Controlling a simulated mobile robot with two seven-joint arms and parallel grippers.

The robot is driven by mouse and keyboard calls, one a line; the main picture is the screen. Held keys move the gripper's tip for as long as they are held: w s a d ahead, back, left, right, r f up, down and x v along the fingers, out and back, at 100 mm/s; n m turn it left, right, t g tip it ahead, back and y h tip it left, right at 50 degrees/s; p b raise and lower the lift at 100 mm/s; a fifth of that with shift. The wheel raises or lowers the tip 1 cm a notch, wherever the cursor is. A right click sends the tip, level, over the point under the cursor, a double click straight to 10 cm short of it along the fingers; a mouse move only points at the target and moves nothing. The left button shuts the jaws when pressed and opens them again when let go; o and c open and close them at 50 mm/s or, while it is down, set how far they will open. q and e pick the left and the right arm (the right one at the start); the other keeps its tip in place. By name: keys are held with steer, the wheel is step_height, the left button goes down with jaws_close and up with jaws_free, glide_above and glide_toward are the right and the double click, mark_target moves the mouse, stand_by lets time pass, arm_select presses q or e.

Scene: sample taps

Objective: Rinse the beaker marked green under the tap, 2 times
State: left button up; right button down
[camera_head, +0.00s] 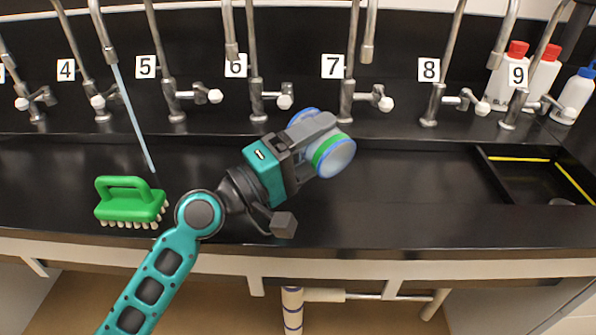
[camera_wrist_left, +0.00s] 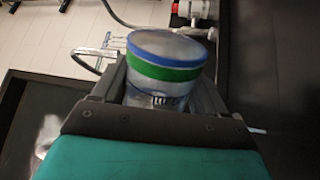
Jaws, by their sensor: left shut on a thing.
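The beaker marked green (camera_head: 337,158) is clear, with a green band and blue edging, and lies strongly tilted in the head view. My left gripper (camera_head: 322,130) is shut around it and holds it above the dark counter, in front of tap 7. In the left wrist view the beaker (camera_wrist_left: 166,72) sits between the fingers, its green band below a blue rim. Tap 4 (camera_head: 101,30) is running; its thin stream of water (camera_head: 132,115) falls well to the left of the beaker. My right gripper is not in view.
A green brush (camera_head: 131,204) stands on the counter at the left, beside the stream's lower end. Other numbered taps, such as tap 8 (camera_head: 432,105), line the back. Bottles (camera_head: 503,80) stand at the back right. A recessed basin (camera_head: 545,203) with yellow lines lies at the right.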

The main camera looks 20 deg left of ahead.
arm_select(q)
steer(key=shift+w+a+f+n+y, duration=0.15)
steer(key=shift+f+n+y, duration=0.2)
steer(key=shift+n, duration=0.65)
steer(key=shift+a+r+n+t+p, duration=0.1)
steer(key=shift+n+t+p, duration=0.3)
steer(key=shift+p, duration=0.25)
